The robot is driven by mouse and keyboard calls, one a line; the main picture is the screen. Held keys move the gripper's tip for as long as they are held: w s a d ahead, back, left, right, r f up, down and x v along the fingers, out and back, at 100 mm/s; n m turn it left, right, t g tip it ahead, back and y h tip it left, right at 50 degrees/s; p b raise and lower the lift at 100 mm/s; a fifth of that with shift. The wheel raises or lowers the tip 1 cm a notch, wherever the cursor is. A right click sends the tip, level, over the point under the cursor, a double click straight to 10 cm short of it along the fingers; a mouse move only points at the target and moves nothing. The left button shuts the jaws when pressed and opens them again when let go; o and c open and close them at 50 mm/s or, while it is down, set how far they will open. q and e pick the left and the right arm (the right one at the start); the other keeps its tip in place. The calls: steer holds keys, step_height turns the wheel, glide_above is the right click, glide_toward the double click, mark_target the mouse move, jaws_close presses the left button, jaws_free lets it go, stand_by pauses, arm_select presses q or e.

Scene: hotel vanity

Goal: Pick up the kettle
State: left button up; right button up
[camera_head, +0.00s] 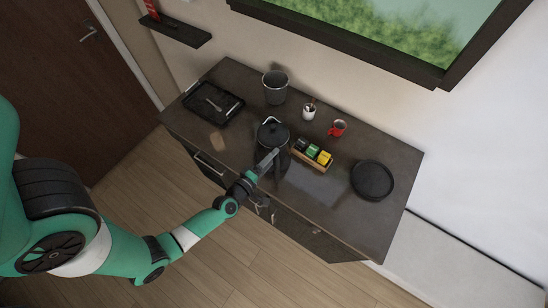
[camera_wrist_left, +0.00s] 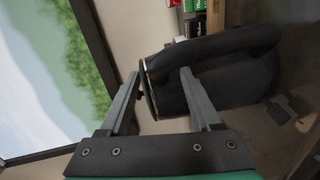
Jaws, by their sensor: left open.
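The black kettle (camera_head: 271,133) stands upright on the dark vanity top, near its front edge left of the middle. My left gripper (camera_head: 272,156) reaches in from the front and is right at the kettle, covering part of its lower body. In the left wrist view the kettle (camera_wrist_left: 235,80) fills the upper right, with its lid rim and dark handle showing. The open fingers of my left gripper (camera_wrist_left: 161,73) point at it, one finger by the lid side and one across the body. I cannot tell whether they touch it. My right gripper is not in view.
A wooden caddy (camera_head: 312,158) with colored packets stands just right of the kettle. Behind are a grey bin (camera_head: 275,87), a white cup (camera_head: 309,112) and a red mug (camera_head: 337,128). A black tray (camera_head: 214,103) lies left, a round black plate (camera_head: 372,180) right.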

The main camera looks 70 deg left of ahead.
arm_select(q)
steer(key=shift+w+a, duration=0.15)
steer(key=shift+w, duration=0.05)
jaws_close()
stand_by(1.2)
steer(key=shift+r, duration=0.15)
